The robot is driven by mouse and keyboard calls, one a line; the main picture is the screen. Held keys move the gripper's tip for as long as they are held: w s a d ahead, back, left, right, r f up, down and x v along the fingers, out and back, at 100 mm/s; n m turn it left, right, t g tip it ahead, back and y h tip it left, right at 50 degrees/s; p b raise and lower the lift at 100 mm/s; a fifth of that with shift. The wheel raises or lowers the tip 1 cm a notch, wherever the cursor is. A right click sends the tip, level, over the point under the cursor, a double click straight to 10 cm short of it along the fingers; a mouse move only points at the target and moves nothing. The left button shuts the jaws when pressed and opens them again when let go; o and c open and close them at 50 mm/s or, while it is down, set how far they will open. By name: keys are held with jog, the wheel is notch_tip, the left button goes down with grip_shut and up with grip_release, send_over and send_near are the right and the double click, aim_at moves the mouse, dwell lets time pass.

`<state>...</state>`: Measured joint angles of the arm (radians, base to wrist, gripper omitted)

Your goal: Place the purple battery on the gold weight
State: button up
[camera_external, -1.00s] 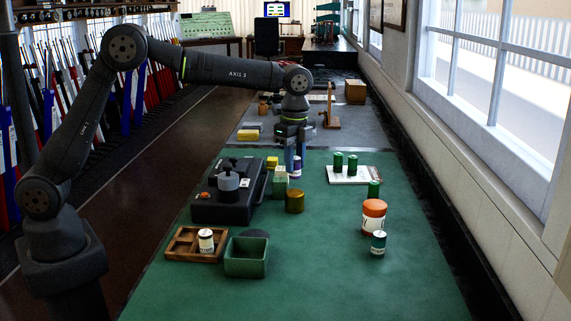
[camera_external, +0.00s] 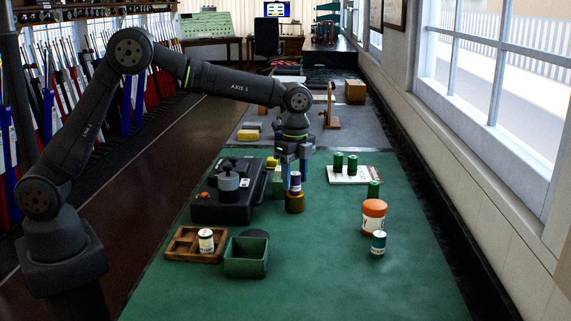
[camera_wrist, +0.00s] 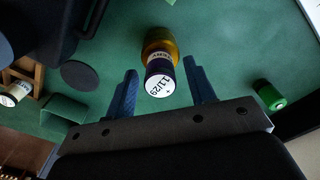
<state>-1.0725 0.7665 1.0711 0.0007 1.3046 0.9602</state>
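The purple battery (camera_external: 295,184) stands upright on top of the gold weight (camera_external: 295,203) on the green table mat. In the wrist view the battery (camera_wrist: 159,82) shows its white end, and the gold weight (camera_wrist: 160,43) lies behind it. My gripper (camera_external: 294,172) is above them with its blue fingers on either side of the battery. In the wrist view the fingers (camera_wrist: 160,67) are spread, with green mat visible between each finger and the battery. The contact between battery and weight is partly hidden by viewing angle.
A wooden tray (camera_external: 183,244) and green box (camera_external: 246,263) are nearer. Green cylinders (camera_external: 352,164) and an orange jar (camera_external: 373,216) stand right. The front mat is clear.

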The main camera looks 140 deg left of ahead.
aim_at(295, 173)
notch_tip(295, 173, up, 12)
jog(key=shift+r, duration=0.2)
dwell(0.4)
notch_tip(295, 173, down, 12)
jog(key=shift+r, duration=1.9)
jog(key=shift+f, duration=0.15)
